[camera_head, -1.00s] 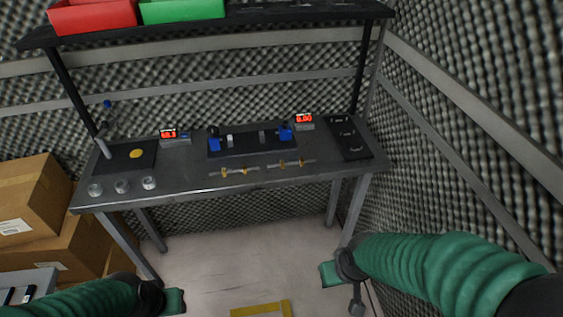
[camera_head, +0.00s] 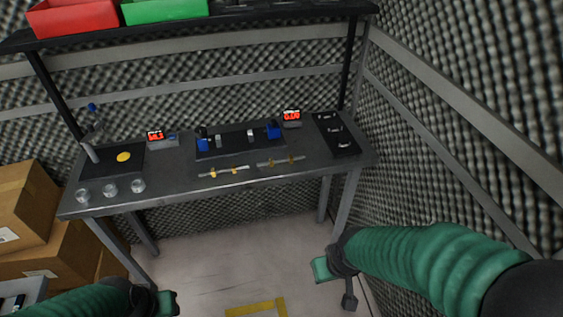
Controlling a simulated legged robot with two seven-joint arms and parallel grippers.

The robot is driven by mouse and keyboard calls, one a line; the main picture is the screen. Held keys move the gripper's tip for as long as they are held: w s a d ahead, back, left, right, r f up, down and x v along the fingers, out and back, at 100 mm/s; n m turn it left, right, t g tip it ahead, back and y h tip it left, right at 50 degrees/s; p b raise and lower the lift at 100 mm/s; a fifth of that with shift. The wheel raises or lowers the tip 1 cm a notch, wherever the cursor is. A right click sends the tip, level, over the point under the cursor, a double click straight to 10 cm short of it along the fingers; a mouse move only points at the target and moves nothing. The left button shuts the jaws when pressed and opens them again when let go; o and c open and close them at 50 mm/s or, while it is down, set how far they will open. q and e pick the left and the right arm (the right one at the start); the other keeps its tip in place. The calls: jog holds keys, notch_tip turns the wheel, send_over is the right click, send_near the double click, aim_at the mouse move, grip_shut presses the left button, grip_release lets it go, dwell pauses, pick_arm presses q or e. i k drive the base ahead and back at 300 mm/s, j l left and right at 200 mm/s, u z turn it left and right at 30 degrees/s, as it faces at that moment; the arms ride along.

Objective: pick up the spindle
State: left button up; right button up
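Two thin metal rods with brass-coloured collars lie near the front edge of the workbench (camera_head: 180,195). One spindle-like rod (camera_head: 222,172) is at the middle. The other (camera_head: 281,161) is just right of it. I cannot tell which one is the task's spindle. My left gripper (camera_head: 167,302) is low in the picture, in front of and below the bench. My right gripper (camera_head: 321,270) is also below bench level, to the right. Both are well apart from the rods. Their fingers are too unclear to tell open from shut.
A black fixture with blue blocks (camera_head: 240,143) stands behind the rods. Three small glass dishes (camera_head: 110,188) are at the bench's left front. A black tool tray (camera_head: 337,134) is at the right. Cardboard boxes (camera_head: 28,205) stand left, a foam wall (camera_head: 455,150) right.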

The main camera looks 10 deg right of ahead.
aim_at(290, 158)
jog(key=i+l+u, duration=0.15)
jog(key=i, duration=0.3)
jog(key=i+l+u, duration=0.15)
jog(key=i, duration=0.25)
jog(key=i+l+u, duration=0.15)
jog(key=i+l, duration=0.15)
jog(key=i, duration=0.1)
